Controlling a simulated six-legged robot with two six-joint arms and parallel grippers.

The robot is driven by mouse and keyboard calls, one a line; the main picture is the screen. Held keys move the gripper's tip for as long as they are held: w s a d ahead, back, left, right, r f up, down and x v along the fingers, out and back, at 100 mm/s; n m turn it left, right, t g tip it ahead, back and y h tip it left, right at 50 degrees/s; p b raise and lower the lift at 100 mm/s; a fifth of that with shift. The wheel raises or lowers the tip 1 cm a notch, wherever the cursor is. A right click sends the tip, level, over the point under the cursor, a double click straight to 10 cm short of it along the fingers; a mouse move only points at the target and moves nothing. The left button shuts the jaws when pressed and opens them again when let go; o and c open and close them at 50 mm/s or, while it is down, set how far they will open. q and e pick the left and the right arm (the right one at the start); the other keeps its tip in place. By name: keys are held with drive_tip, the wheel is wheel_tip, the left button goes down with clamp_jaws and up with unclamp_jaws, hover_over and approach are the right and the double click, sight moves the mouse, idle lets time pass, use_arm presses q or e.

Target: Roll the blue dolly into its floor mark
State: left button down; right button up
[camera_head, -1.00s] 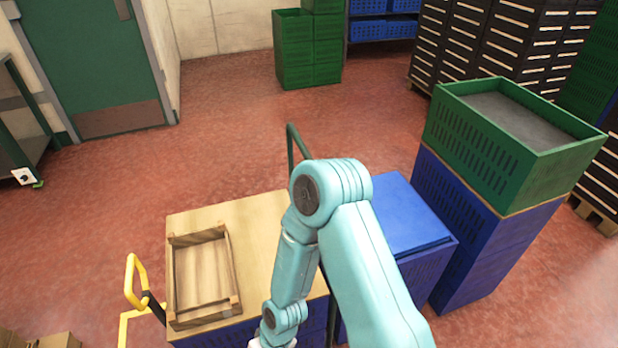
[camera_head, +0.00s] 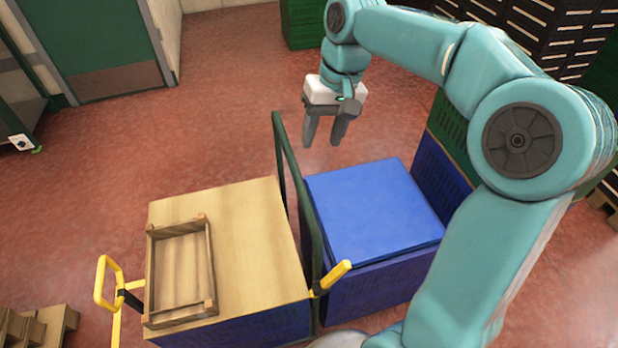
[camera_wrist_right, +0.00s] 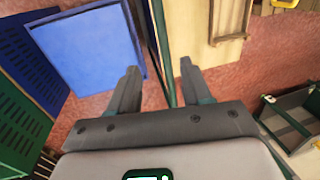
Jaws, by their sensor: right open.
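My right gripper (camera_head: 324,138) is open and empty, fingers pointing down. In the head view it appears beyond a dark green upright bar (camera_head: 290,165) and the blue crate stack (camera_head: 375,212). The bar, which looks like a push handle, stands between that flat-topped stack and a wood-topped blue stack (camera_head: 250,225). In the right wrist view my open fingers (camera_wrist_right: 159,72) have the green bar (camera_wrist_right: 163,40) between them in the picture; contact is not visible. The blue top (camera_wrist_right: 88,50) is to their left. I cannot make out a dolly base or wheels. My left gripper is out of view.
A shallow wooden tray (camera_head: 207,262) lies on the wood top. Yellow handles (camera_head: 108,282) flank that stack. A green crate (camera_head: 447,125) on blue crates stands at right, partly behind my arm. Pallets (camera_head: 40,325) are at lower left. Red floor (camera_head: 200,130) is open towards the door.

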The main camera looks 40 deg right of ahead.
sight(304, 194)
drive_tip(key=x, duration=1)
drive_tip(key=b+x, duration=0.1)
drive_tip(key=x, duration=0.3)
drive_tip(key=shift+s+a+f, duration=0.15)
drive_tip(key=shift+a+f, duration=0.2)
drive_tip(key=shift+a, duration=0.05)
drive_tip(key=shift+f, duration=0.35)
drive_tip(key=shift+w+a+f, duration=0.1)
drive_tip(key=shift+w+f, duration=0.05)
drive_tip(key=shift+w, duration=0.05)
drive_tip(key=shift+s, duration=0.1)
drive_tip(key=shift+c, duration=0.4)
drive_tip(key=c, duration=0.5)
clamp_jaws()
